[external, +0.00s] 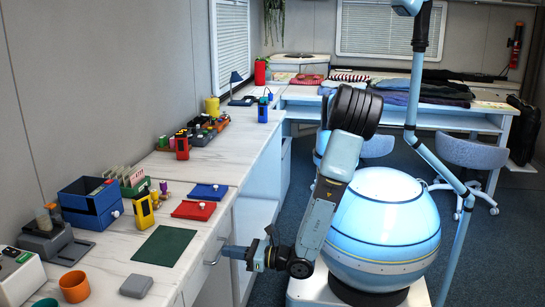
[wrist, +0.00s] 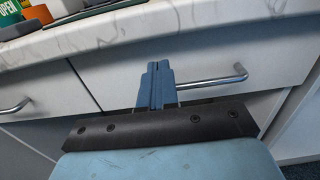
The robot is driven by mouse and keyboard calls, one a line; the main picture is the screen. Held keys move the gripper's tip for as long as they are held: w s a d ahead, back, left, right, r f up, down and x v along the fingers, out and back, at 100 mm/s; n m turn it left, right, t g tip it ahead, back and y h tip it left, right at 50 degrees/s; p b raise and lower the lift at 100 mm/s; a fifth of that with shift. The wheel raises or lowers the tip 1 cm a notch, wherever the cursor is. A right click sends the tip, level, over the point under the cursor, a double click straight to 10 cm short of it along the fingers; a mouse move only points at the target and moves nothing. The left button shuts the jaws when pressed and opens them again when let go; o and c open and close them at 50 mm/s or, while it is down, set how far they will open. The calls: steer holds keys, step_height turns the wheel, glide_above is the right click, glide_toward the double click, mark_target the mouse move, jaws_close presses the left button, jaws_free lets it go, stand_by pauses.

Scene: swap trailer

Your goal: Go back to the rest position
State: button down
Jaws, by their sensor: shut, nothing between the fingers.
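My gripper (external: 226,252) is shut and empty. In the external view it is at the front of the counter, low by the drawer front, with the arm bent down from the right. In the wrist view its two blue fingers (wrist: 155,86) are pressed together in front of a drawer (wrist: 120,82). The metal bar handle (wrist: 215,82) of that drawer runs to the right from behind the fingertips. I cannot tell whether the fingers touch the handle. The drawer looks closed.
The marbled counter (external: 135,247) is just above my gripper. It carries a green mat (external: 164,246), an orange cup (external: 74,287), a grey block (external: 136,286), a blue box (external: 90,205) and a red flat case (external: 193,210). Another drawer handle (wrist: 14,106) shows at left.

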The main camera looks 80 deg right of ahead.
steer(key=s, duration=0.7)
steer(key=shift+s, duration=0.4)
steer(key=w+d+r+m+g+h, duration=0.35)
steer(key=w+d+r+m, duration=0.25)
steer(key=d+r, duration=0.25)
steer(key=w+d+r+m+g+h, duration=0.3)
steer(key=w+d+r+m+g, duration=0.25)
steer(key=d+r+m, duration=0.35)
steer(key=w+d+r+m+g+h, duration=0.35)
steer(key=w+d+r, duration=0.25)
steer(key=d+r, duration=0.3)
steer(key=s+d+r+m+g+y, duration=0.2)
steer(key=d+r+m+y, duration=0.1)
steer(key=d+r+m, duration=0.3)
steer(key=s+d+r+m+g+y, duration=0.25)
steer(key=d+r, duration=0.35)
steer(key=d, duration=0.3)
steer(key=s+d+r+m+t+y, duration=0.4)
steer(key=s+d+r+m, duration=0.4)
steer(key=s+r+m, duration=0.1)
steer(key=shift+s+d+t, duration=0.2)
steer(key=shift+s+t, duration=0.1)
steer(key=shift+s, duration=0.2)
steer(key=shift+r+y, duration=0.1)
steer(key=shift+y, duration=0.15)
